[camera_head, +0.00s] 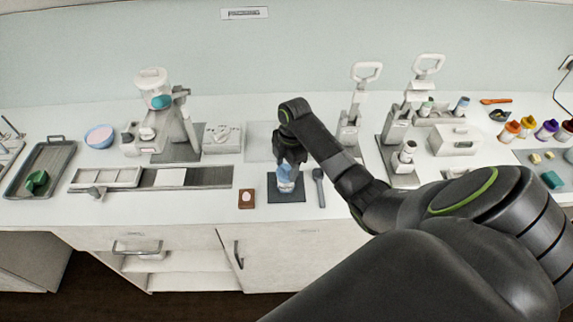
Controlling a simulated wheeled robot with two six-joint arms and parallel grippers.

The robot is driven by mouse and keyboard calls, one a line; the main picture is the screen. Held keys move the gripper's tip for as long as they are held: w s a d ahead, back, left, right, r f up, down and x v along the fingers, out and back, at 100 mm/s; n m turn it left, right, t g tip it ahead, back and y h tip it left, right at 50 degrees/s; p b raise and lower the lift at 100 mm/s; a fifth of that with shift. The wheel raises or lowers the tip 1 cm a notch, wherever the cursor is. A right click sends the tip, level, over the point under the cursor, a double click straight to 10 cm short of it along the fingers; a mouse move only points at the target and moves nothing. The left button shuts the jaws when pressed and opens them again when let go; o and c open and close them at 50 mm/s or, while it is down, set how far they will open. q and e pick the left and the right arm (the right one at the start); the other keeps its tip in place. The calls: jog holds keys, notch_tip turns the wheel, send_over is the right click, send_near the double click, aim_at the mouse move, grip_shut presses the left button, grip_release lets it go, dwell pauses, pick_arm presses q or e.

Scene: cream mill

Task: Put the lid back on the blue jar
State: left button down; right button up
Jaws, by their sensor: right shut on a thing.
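The blue jar (285,186) stands upright on a small dark mat (272,196) near the counter's front edge. My right gripper (288,160) points down right over the jar. It is shut on the jar's lid, which is mostly hidden by the fingers. At this size I cannot tell whether the lid touches the jar's rim or is a little above it. My left gripper is not in view.
A grey spoon-like tool (319,187) lies just right of the mat and a small brown block (246,198) with a white oval lies left of it. A mill machine (160,115) stands back left. Two lever presses (353,110) stand right.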

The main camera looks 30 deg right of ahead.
jog(key=shift+f, duration=0.2)
dwell(0.6)
jog(key=o, duration=1.4)
jog(key=shift+o, duration=0.2)
jog(key=shift+r, duration=2.3)
jog(key=shift+c, duration=0.3)
grip_shut()
